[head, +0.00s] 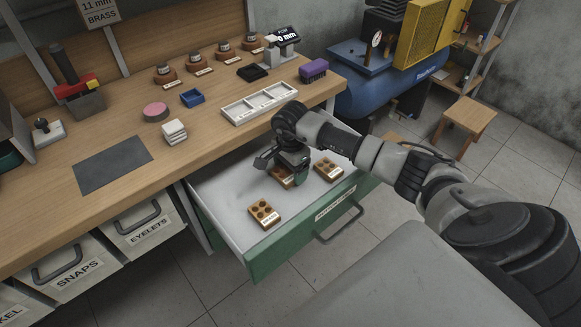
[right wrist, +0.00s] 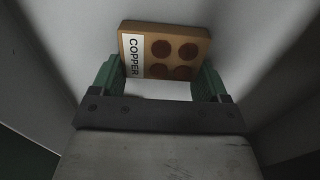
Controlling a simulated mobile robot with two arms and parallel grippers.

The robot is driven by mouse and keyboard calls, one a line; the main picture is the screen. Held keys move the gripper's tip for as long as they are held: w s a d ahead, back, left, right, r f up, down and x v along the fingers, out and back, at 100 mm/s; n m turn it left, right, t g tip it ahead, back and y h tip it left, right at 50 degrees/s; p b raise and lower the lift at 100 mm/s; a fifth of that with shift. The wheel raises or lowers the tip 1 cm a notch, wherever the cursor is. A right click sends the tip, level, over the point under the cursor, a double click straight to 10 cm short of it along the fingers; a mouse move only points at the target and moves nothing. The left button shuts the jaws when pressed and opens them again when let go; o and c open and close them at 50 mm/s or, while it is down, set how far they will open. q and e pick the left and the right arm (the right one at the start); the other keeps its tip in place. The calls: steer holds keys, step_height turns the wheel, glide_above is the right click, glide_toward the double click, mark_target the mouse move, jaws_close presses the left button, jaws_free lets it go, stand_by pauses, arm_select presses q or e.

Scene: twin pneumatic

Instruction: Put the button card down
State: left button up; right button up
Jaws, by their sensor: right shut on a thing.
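My right gripper (head: 287,170) reaches down into the open drawer (head: 222,190). It is shut on a brown button card (head: 281,181) with a white label. In the right wrist view the card (right wrist: 166,50) reads COPPER, shows several dark round buttons and sits between the green fingertips (right wrist: 160,82). I cannot tell whether it touches the drawer floor. Two similar cards lie in the drawer: one nearer the front left (head: 264,213), one to the right (head: 328,169). My left gripper is not in view.
The drawer's green front (head: 300,228) and grey walls surround the cards. The drawer floor is bare at the left and back. On the bench above stand a white divided tray (head: 259,104), a blue tray (head: 192,97) and a purple brush (head: 313,70).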

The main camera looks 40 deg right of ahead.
steer(key=shift+f, duration=0.15)
steer(key=o, duration=0.9)
steer(key=shift+r, duration=0.2)
step_height(320, 180, up, 12)
